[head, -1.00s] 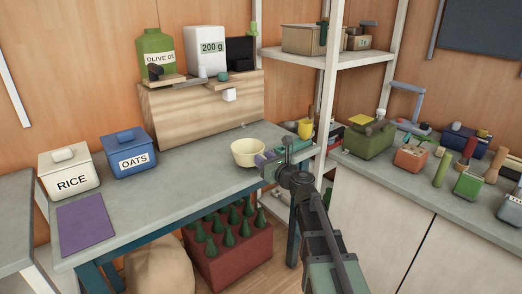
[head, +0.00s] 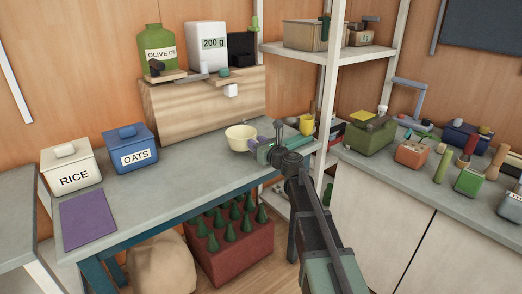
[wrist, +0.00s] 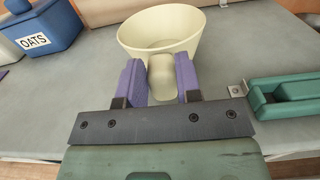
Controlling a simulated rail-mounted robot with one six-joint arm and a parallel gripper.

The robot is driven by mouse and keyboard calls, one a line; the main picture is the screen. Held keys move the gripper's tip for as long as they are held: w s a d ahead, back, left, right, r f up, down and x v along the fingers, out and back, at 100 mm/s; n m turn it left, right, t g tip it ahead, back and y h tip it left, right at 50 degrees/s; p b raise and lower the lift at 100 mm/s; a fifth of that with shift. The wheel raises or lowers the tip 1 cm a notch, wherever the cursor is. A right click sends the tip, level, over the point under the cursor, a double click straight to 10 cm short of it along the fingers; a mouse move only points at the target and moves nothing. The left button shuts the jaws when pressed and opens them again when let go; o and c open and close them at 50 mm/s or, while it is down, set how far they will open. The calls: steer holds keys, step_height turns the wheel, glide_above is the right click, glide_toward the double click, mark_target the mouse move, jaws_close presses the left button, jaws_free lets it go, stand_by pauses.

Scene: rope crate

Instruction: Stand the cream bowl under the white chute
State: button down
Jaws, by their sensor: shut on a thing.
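The cream bowl (head: 239,139) is upright over the back part of the grey bench, in front of the wooden panel. My gripper (head: 255,143) reaches it from the right. In the wrist view the purple fingers (wrist: 161,82) are shut on the stubby lug at the near side of the cream bowl (wrist: 160,27). I cannot tell whether the bowl touches the bench. The white chute (head: 231,91) sticks out from the wooden panel (head: 190,113), below the white 200 g box (head: 207,50). The bowl is lower than the chute and slightly to its right in the head view.
The rice box (head: 72,172), blue oats box (head: 131,150) and purple mat (head: 87,217) are on the left of the bench. In the wrist view a green fixture (wrist: 290,97) lies right of my fingers. A yellow cup (head: 307,125) is further right. The middle bench is clear.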

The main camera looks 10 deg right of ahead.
mark_target(248, 133)
steer(key=w, duration=0.8)
steer(key=w+f+b, duration=0.1)
steer(key=w, duration=0.3)
steer(key=shift+a, duration=0.35)
steer(key=shift+f, duration=0.2)
steer(key=shift+f+b, duration=0.5)
steer(key=shift+b, duration=0.2)
steer(key=c, duration=0.7)
jaws_free()
steer(key=shift+c, duration=0.2)
steer(key=v, duration=1.1)
